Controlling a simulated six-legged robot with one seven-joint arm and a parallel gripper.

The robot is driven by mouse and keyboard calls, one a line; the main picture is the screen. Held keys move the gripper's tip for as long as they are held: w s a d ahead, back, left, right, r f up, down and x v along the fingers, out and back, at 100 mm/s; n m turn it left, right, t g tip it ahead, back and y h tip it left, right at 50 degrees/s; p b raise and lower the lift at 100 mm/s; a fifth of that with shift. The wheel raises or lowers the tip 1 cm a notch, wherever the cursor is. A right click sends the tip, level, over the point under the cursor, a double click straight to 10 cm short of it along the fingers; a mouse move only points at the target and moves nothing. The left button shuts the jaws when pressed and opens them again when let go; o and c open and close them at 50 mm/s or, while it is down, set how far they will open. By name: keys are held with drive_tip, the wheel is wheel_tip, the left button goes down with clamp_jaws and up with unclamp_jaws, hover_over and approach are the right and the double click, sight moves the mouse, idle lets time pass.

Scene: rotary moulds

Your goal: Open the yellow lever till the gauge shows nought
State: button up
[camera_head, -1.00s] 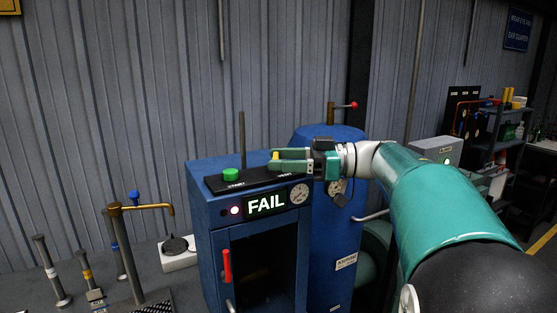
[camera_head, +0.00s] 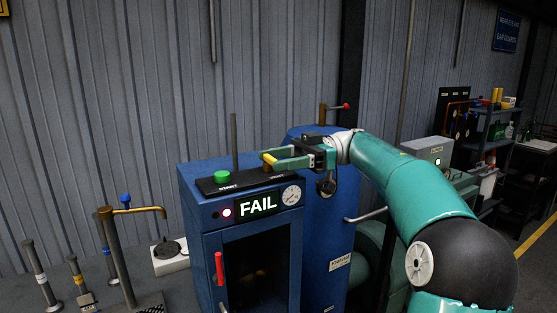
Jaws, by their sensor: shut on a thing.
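The yellow lever (camera_head: 268,157) is on the black top panel of the blue cabinet (camera_head: 196,225); only a small part of it shows at my fingertips. My gripper (camera_head: 273,161) reaches in from the right, its green fingers shut on the lever. The round white gauge (camera_head: 291,195) is on the cabinet's front, right of the lit FAIL display (camera_head: 257,205). Its needle is too small to read. My fingers hide most of the lever and part of the panel.
A green START button (camera_head: 222,177) is left of my gripper on the same panel. A red door handle (camera_head: 219,268) is on the cabinet front. A tall blue cylinder (camera_head: 340,235) stands behind my wrist. A brass tap (camera_head: 148,210) is at the left.

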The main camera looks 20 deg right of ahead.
drive_tip(key=shift+r+n+g, duration=0.1)
drive_tip(key=shift+n+g, duration=0.2)
drive_tip(key=shift+g, duration=0.2)
drive_tip(key=o, duration=1)
drive_tip(key=shift+w+d, duration=0.1)
drive_tip(key=shift+v, duration=6.8)
